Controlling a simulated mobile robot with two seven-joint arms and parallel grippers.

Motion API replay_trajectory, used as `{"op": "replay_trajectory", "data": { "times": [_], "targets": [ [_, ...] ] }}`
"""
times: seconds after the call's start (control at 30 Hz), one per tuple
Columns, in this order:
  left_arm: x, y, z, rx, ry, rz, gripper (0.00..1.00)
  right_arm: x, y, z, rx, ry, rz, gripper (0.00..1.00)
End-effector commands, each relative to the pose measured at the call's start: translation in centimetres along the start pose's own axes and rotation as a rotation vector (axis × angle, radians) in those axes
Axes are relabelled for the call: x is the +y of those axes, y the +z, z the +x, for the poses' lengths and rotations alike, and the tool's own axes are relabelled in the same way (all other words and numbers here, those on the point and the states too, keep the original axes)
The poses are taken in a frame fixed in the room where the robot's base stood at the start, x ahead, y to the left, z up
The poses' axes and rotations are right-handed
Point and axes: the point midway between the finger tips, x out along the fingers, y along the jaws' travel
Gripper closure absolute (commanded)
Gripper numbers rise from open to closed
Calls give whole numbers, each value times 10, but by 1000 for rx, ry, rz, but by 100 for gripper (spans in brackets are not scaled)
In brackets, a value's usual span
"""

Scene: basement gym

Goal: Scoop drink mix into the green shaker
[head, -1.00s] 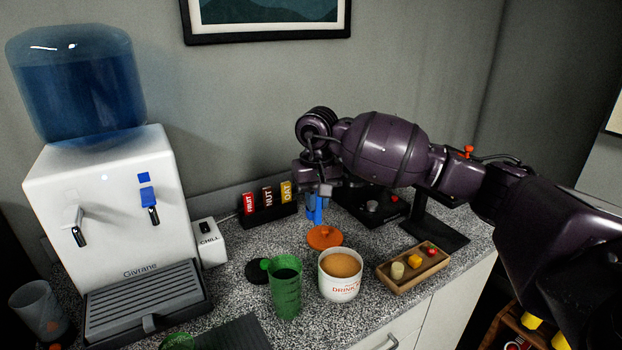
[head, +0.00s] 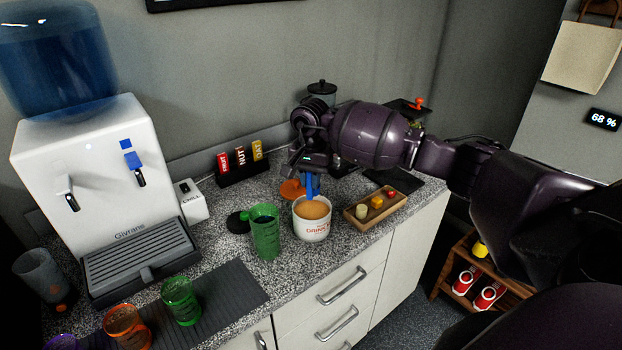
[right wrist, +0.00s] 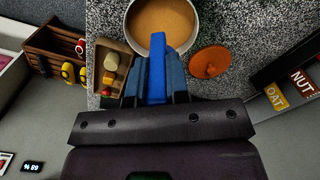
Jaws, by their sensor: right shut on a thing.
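The open tub of drink mix (head: 312,230) stands on the counter, full of tan powder, and shows at the top of the right wrist view (right wrist: 160,25). The green shaker (head: 265,233) stands upright and open just left of it. My right gripper (head: 311,186) is at the tub's back rim, shut on a bright blue handle (right wrist: 157,80), apparently the scoop's. The scoop's bowl cannot be made out, nor whether it touches the powder. An orange lid (head: 291,190) lies behind the tub. My left gripper is not in view.
A wooden tray (head: 362,216) with small coloured pieces sits right of the tub. A black lid (head: 237,223) lies behind the shaker. A water dispenser (head: 100,190) stands left. Green (head: 180,300) and orange (head: 127,325) cups stand on a dark mat (head: 235,290). A packet rack (head: 242,168) is behind.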

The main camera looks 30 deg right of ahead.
Motion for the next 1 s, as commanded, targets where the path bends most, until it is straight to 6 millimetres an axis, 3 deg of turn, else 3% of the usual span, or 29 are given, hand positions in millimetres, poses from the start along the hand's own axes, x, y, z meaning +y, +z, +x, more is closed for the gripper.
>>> {"op": "replay_trajectory", "data": {
  "times": [0.37,1.0],
  "targets": [
    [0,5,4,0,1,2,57,0,1,30,-3,0,-2,100],
    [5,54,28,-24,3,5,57,0,0,89,-1,2,-4,100]
  ]
}}
